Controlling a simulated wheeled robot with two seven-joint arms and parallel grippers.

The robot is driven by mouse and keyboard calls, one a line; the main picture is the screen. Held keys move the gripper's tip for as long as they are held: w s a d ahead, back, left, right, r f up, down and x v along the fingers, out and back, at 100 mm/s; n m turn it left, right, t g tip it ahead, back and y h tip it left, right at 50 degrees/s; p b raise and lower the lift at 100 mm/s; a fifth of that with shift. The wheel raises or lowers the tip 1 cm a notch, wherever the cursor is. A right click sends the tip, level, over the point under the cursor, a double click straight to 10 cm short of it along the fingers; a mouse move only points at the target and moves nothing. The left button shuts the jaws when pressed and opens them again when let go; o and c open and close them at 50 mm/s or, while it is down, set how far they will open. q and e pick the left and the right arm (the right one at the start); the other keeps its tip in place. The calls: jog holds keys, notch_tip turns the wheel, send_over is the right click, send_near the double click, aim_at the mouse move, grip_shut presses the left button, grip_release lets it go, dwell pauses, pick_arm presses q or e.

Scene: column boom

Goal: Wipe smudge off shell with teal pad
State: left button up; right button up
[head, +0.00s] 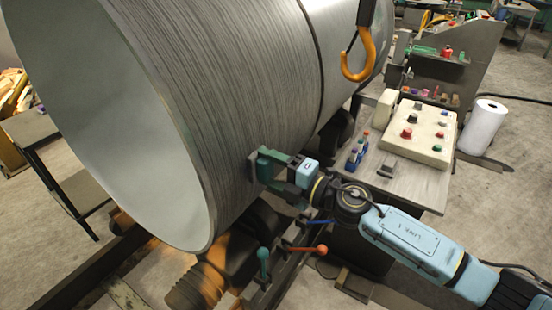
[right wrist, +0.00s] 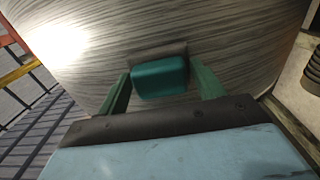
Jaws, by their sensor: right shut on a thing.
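The shell (head: 225,80) is a large grey brushed-metal cylinder lying on rollers, its open end facing left. My right gripper (head: 262,172) is at the lower right side of the shell, shut on the teal pad. In the right wrist view the teal pad (right wrist: 160,80) sits between the green fingers, its far side at the shell's surface (right wrist: 200,30). A dark grey layer shows at the pad's far edge; whether it presses on the metal I cannot tell. No smudge can be made out; the pad and gripper hide part of the shell. My left gripper is not in view.
An orange hook (head: 358,58) hangs in front of the shell at upper right. A control box (head: 418,132) with knobs stands on a side table right of my gripper. Levers with teal and orange-red handles (head: 308,249) rise below it. A white roll (head: 483,127) stands far right.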

jog(key=shift+s+a+p, duration=0.75)
jog(key=shift+s+a, duration=0.05)
jog(key=shift+s, duration=0.35)
jog(key=shift+s+a+p, duration=0.75)
jog(key=shift+s, duration=0.35)
jog(key=v, duration=0.6)
jog(key=shift+d, duration=0.1)
jog(key=v, duration=0.3)
